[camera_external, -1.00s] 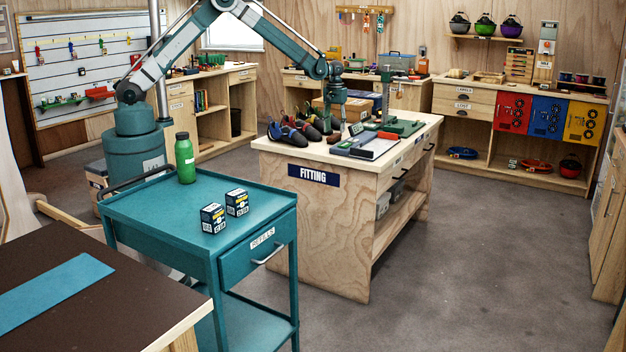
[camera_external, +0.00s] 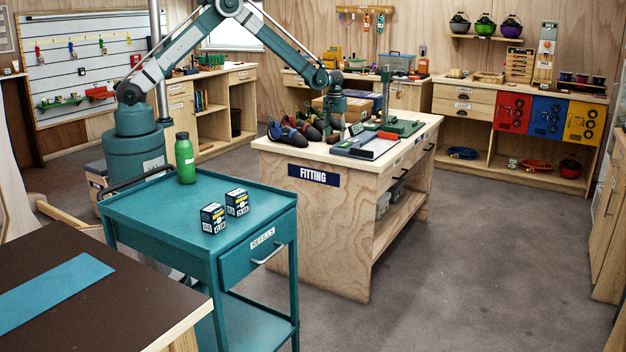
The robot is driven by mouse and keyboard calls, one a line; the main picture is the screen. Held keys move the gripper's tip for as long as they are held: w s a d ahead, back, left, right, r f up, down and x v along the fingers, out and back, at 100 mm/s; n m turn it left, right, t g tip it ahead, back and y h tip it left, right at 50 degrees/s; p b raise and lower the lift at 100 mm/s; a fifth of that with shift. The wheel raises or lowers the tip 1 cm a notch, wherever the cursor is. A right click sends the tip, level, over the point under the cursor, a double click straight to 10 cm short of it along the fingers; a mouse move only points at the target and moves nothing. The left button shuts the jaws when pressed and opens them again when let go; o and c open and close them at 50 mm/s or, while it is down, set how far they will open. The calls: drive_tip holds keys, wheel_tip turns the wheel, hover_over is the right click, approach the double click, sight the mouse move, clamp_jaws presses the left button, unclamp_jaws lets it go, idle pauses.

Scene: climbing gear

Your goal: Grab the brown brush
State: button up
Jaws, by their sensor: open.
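My gripper (camera_external: 335,132) points down, low over the top of the FITTING bench (camera_external: 270,146), between the dark shoes (camera_external: 290,131) and the grey-and-red tray-like tool (camera_external: 365,146). Its jaws are open, but the fingertips are small and hard to make out. A small brown item (camera_external: 333,139) shows right at the fingertips. It may be the brown brush, but it is too small and partly hidden to be sure. I cannot tell whether the fingers touch it.
A green press-like stand (camera_external: 387,105) rises just right of my gripper. A cardboard box (camera_external: 362,103) stands behind it. The teal cart (camera_external: 150,215) in front carries a green bottle (camera_external: 185,160) and two small boxes (camera_external: 224,209).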

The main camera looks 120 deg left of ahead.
sight(335, 135)
drive_tip(key=shift+c, duration=0.5)
drive_tip(key=c, duration=0.9)
drive_tip(key=shift+r, duration=0.1)
drive_tip(key=shift+r+p, duration=0.3)
drive_tip(key=shift+r, duration=4.65)
